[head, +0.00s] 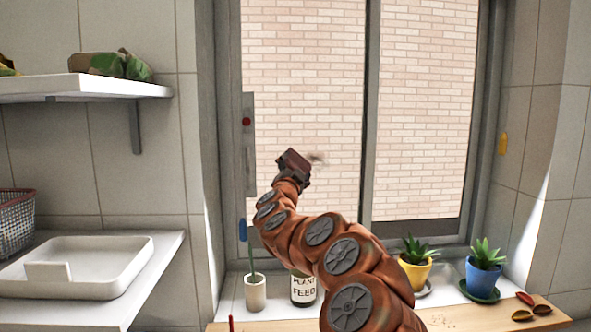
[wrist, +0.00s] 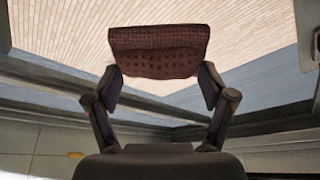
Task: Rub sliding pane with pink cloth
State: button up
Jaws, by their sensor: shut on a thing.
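My gripper (wrist: 160,77) is shut on a cloth (wrist: 158,48), which looks dark reddish-brown with a dotted weave in the wrist view. The cloth spans both fingertips and sticks out beyond them. In the head view my gripper (head: 296,170) is raised in front of the left window pane (head: 300,75), with the cloth (head: 291,158) at its tip. A dark smudge (head: 317,158) is on the pane just right of the cloth. I cannot tell whether the cloth touches the glass. Brick wall shows through the panes.
On the sill below stand a white cup with a blue-handled brush (head: 255,291), a plant feed can (head: 303,290), a yellow plant pot (head: 415,272) and a blue plant pot (head: 484,277). A shelf (head: 120,88) and a white tray (head: 110,275) are at left.

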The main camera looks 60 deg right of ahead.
jog(key=shift+w+d, duration=0.25)
jog(key=shift+s+d, duration=0.1)
jog(key=shift+s, duration=0.05)
jog(key=shift+s+d+f+b, duration=0.15)
jog(key=shift+s+d+b, duration=0.15)
jog(key=shift+s+b, duration=0.25)
jog(key=shift+s+d+b, duration=0.85)
jog(key=shift+s+d, duration=0.2)
jog(key=shift+s, duration=0.15)
jog(key=shift+s+d+b, duration=0.8)
jog(key=shift+s+d, duration=0.2)
jog(key=shift+s, duration=0.2)
jog(key=shift+s+d+b, duration=0.55)
jog(key=shift+s+d, duration=0.05)
jog(key=shift+s, duration=0.15)
jog(key=shift+s+d+b, duration=0.4)
jog(key=shift+s+d, duration=0.2)
jog(key=shift+s, duration=0.1)
jog(key=shift+w+r, duration=0.1)
jog(key=shift+r, duration=0.1)
